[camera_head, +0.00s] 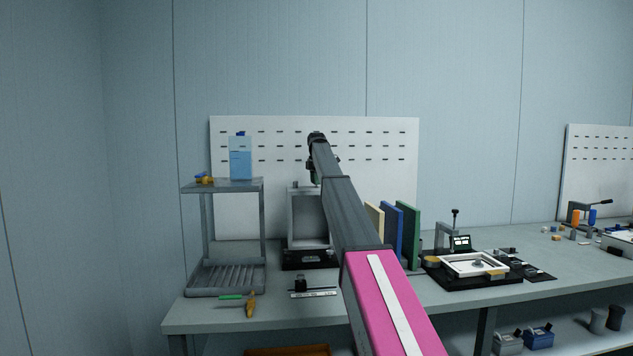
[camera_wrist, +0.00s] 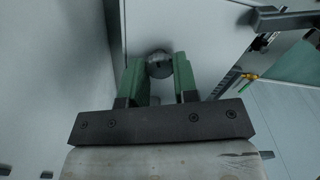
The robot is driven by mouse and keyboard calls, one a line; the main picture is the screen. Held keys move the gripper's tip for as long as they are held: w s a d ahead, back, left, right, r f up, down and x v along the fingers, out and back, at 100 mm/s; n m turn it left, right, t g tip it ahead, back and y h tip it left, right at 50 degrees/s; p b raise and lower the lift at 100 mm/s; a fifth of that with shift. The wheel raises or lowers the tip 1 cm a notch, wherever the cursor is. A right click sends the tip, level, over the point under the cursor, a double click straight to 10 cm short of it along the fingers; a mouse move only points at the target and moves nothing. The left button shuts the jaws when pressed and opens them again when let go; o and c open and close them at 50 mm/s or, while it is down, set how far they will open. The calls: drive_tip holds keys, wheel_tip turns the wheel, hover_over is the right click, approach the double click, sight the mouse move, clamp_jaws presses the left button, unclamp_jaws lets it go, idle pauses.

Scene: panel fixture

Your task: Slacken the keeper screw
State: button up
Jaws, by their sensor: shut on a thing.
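My gripper (camera_wrist: 159,72) has two green fingers, shut on a grey round knob (camera_wrist: 159,63) that looks like the keeper screw. One finger is on each side of it, and the knob's far side is hidden. In the head view my gripper (camera_head: 315,175) is at the top of an upright grey frame fixture (camera_head: 292,220) on a dark base, in front of the white pegboard. My arm hides part of the gripper and the frame's right side, and the knob cannot be made out there.
A grey rack (camera_head: 223,187) with a blue bottle (camera_head: 240,160) on top stands left of the fixture. Upright panels, including a green one (camera_head: 408,235), stand to its right. A screwdriver-like yellow tool (camera_head: 251,304) lies near the front edge of the bench (camera_head: 200,318).

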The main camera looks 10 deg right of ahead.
drive_tip(key=shift+r, duration=0.1)
drive_tip(key=o, duration=0.9)
wheel_tip(320, 180, up, 11)
drive_tip(key=shift+f, duration=0.1)
idle(0.3)
